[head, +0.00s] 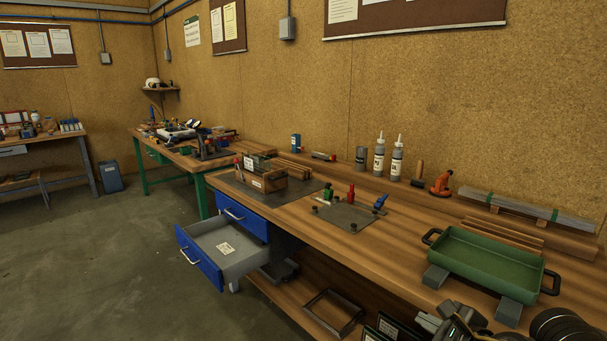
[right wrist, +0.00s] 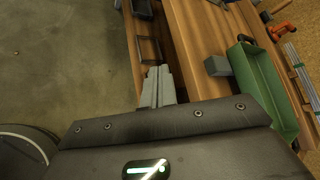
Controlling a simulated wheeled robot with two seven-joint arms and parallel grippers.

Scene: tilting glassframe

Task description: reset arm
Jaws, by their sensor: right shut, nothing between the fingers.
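My right gripper (head: 428,318) is at the bottom right of the head view, by the front edge of the workbench (head: 385,255). In the right wrist view its two grey fingers (right wrist: 158,84) lie together, shut with nothing between them. The green tray (head: 490,258) with dark handles sits on grey blocks just beyond this gripper, apart from it. It also shows at the right of the right wrist view (right wrist: 262,85). My left gripper is in neither view.
An open blue drawer (head: 207,262) juts from the bench front, holding a white label. A dark frame (head: 333,312) lies on the lower shelf. Bottles (head: 379,156), an orange tool (head: 441,184) and a clamp plate (head: 346,214) stand on the bench.

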